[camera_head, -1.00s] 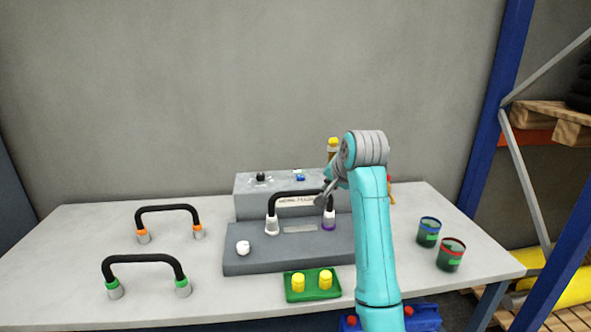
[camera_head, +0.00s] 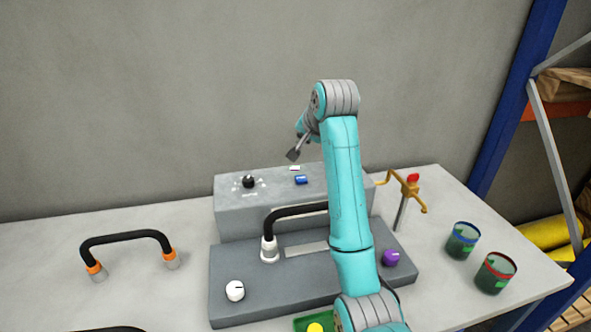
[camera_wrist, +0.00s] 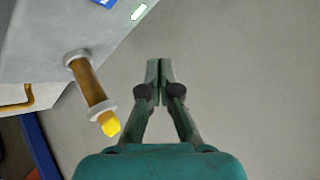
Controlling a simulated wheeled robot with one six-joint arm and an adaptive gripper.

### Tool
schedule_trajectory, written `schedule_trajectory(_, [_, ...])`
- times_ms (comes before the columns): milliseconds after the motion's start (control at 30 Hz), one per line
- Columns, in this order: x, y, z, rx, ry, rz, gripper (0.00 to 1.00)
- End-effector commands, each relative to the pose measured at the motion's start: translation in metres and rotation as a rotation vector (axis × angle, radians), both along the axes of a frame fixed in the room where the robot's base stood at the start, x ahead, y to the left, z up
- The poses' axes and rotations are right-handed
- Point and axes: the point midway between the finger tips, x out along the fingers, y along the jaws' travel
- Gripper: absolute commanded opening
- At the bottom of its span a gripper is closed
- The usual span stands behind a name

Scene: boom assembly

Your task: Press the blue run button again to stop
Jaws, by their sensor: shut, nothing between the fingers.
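The blue run button (camera_head: 301,181) sits on top of the grey control box (camera_head: 230,208), right of a black knob (camera_head: 248,182). A small pale indicator (camera_head: 295,168) lies just behind it. In the wrist view, part of the blue button (camera_wrist: 104,3) is cut by the top edge, with the white-and-green indicator (camera_wrist: 139,11) beside it. My gripper (camera_head: 293,155) is above the box's back edge in the head view, apart from the button. In the wrist view its fingers (camera_wrist: 160,68) are together and empty, over bare grey background.
An amber cylinder with a yellow tip (camera_wrist: 92,85) stands out from the box in the wrist view. A black handle (camera_head: 295,211) stands on the base, its right end hidden by my arm. A brass-coloured fixture (camera_head: 403,190) and two cups (camera_head: 462,241) are to the right.

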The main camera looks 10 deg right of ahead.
Motion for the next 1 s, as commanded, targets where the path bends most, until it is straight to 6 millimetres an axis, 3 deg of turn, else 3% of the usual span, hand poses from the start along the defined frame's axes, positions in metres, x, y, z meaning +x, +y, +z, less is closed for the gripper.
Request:
schedule_trajectory(467, [0.0, 0.0, -0.004, 0.0, 0.001, 0.0, 0.0])
schedule_trajectory(1000, [0.0, 0.0, -0.066, 0.001, 0.001, -0.001, 0.0])
